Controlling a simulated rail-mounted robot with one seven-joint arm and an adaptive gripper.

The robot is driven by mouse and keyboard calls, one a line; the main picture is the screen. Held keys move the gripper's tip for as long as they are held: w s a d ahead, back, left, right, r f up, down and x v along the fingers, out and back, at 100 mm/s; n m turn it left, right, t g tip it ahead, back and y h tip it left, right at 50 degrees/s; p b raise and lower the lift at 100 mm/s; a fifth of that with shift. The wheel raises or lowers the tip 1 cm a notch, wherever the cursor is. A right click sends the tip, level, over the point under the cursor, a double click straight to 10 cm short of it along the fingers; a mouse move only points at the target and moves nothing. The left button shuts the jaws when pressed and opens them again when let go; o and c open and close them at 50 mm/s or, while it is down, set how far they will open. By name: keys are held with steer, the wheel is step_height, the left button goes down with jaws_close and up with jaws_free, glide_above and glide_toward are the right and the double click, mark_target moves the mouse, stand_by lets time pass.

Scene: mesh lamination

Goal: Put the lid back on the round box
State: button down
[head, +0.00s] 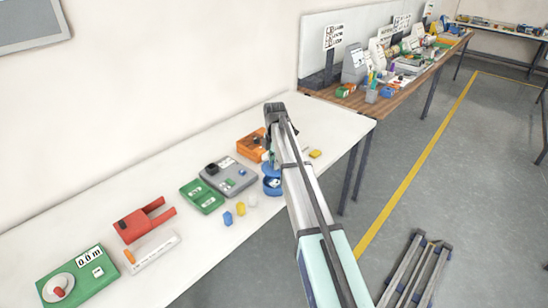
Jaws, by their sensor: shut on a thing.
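The round box (272,187) is blue and stands open on the white table, partly behind my arm, with something pale and dark inside. Just above and behind it a blue piece (266,168), which looks like the lid, shows beside my arm. My gripper (270,160) is mostly hidden behind my arm, which reaches over the table and bends down there. It is shut on the blue lid. The fingertips and the gap between lid and box are too small and covered to make out.
Near the box on the white table (215,235) are a grey device (229,175), an orange box (251,146), a green case (201,196) and small blue, yellow and white blocks. A red forked part (144,220) lies further left. A yellow block (315,154) lies right of my arm.

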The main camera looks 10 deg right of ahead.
steer(key=shift+f+b, duration=1.05)
steer(key=shift+f, duration=2)
steer(key=shift+f, duration=0.15)
stand_by(0.8)
steer(key=shift+c, duration=2.2)
jaws_free()
steer(key=shift+r+p, duration=1.85)
steer(key=shift+r, duration=1.65)
